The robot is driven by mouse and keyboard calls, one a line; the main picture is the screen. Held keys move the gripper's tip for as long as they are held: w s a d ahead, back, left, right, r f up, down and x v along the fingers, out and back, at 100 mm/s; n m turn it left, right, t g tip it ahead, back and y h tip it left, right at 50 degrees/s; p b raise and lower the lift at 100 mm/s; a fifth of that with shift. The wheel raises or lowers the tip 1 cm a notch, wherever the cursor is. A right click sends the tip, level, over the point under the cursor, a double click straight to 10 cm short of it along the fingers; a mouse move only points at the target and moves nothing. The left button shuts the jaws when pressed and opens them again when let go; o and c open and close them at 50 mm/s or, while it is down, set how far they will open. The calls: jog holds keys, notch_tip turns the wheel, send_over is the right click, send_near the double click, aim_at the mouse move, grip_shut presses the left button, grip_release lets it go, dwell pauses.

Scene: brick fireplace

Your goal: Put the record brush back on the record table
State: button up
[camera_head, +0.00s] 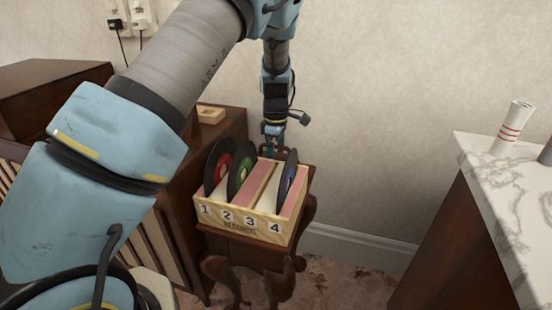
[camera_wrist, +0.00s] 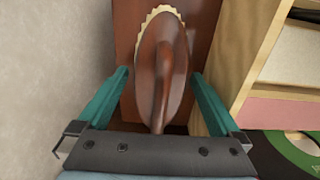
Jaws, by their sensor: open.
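The record brush (camera_wrist: 165,50) shows in the wrist view as a brown oval with a raised handle ridge and a cream bristle edge. It is over or on the brown wooden top of the record table (camera_wrist: 127,35); contact cannot be told. My gripper (camera_wrist: 161,75) is open, with one teal finger on each side of the brush and gaps visible. In the head view my gripper (camera_head: 273,146) points down behind the record crate, at the back of the small record table (camera_head: 245,248). The brush is hidden there.
The wooden record crate (camera_head: 237,221), numbered 1 to 4 and holding several records, fills most of the table. In the wrist view its wall (camera_wrist: 253,50) stands close to the right finger. A wall is at left. A marble-topped cabinet (camera_head: 510,185) stands at right.

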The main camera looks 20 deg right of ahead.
notch_tip(320, 180, up, 12)
jog(key=shift+r+p, duration=0.1)
jog(key=shift+p, duration=0.6)
